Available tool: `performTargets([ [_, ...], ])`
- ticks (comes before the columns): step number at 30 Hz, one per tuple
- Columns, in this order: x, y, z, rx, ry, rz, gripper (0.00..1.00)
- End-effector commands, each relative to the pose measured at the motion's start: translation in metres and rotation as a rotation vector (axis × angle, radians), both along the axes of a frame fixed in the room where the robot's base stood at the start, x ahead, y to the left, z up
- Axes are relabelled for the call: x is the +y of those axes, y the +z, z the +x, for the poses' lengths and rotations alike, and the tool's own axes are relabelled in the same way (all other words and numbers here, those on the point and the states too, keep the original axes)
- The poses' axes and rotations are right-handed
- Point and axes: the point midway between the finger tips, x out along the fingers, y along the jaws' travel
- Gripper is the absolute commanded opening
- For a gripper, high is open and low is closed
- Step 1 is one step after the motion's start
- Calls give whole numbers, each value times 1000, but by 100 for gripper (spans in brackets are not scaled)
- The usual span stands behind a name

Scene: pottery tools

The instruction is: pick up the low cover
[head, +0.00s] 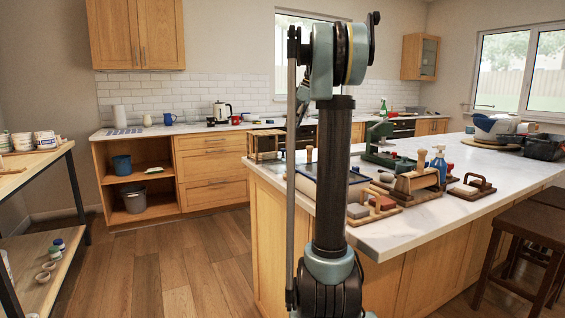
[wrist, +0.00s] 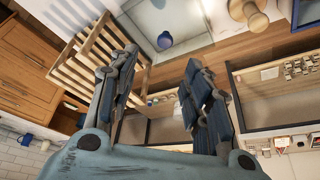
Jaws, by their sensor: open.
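No thing is plainly the low cover, and I cannot tell which one it is. A flat pale panel (wrist: 190,14) with a wooden border shows at the top of the wrist view, with a round blue piece (wrist: 165,42) at its edge. In the head view, a low pale slab with blue edges (head: 304,187) lies on the island, partly hidden behind my arm. My gripper (wrist: 160,60) is open, its two fingers apart with nothing between them. In the head view I cannot make out the fingers.
A slatted wooden rack (wrist: 92,62) shows beside the left finger. Tools crowd the white island (head: 400,235), including a green press (head: 383,143), a spray bottle (head: 438,163) and wooden holders (head: 416,184). Stools (head: 520,228) stand at the right. The wooden floor (head: 180,268) at left is clear.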

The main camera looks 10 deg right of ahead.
Motion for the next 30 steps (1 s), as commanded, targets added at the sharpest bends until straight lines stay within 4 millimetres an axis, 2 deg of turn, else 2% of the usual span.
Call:
performTargets([
  [3,8,-20,3,0,1,0,45],
  [9,18,-47,8,0,2,0,45],
  [17,23,-62,10,0,1,0,45],
  [24,32,-92,9,0,1,0,45],
  [30,38,-107,12,0,1,0,45],
])
